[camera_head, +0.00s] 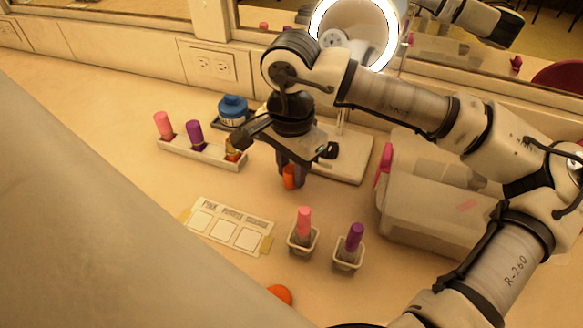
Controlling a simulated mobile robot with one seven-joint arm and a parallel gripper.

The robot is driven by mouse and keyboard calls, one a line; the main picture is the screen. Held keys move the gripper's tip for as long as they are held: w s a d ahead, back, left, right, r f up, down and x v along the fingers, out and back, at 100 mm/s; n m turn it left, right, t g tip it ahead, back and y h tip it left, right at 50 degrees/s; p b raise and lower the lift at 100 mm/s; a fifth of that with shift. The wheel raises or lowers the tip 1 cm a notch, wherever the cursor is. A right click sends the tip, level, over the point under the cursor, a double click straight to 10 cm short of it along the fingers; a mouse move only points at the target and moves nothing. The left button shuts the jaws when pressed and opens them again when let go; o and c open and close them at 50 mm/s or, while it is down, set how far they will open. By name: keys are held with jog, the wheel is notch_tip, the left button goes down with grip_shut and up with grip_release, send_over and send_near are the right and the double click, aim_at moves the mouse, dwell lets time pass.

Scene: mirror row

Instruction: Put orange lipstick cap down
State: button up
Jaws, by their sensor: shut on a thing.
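My gripper (291,181) points down over the counter, shut on the orange lipstick cap (288,177). The cap is small and partly hidden by the fingers; I cannot tell whether it touches the counter. Behind and left of it is a pale rack (205,153) with a pink-topped lipstick (164,125), a purple-topped lipstick (195,133) and a gold-coloured one (233,149) partly hidden by my gripper. In front-left lies a white card (232,226) with three bare squares and small print above them.
Two small cups in front hold a pink lipstick (304,222) and a purple one (355,236). The lit mirror's base (345,160) is behind my gripper. An orange round object (280,294) lies in front.

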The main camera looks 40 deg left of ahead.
aim_at(291, 168)
jog(key=shift+f, duration=0.15)
jog(key=shift+f, duration=0.1)
jog(key=o, duration=0.9)
jog(key=shift+o, duration=0.2)
notch_tip(291, 168, up, 12)
jog(key=shift+p, duration=0.3)
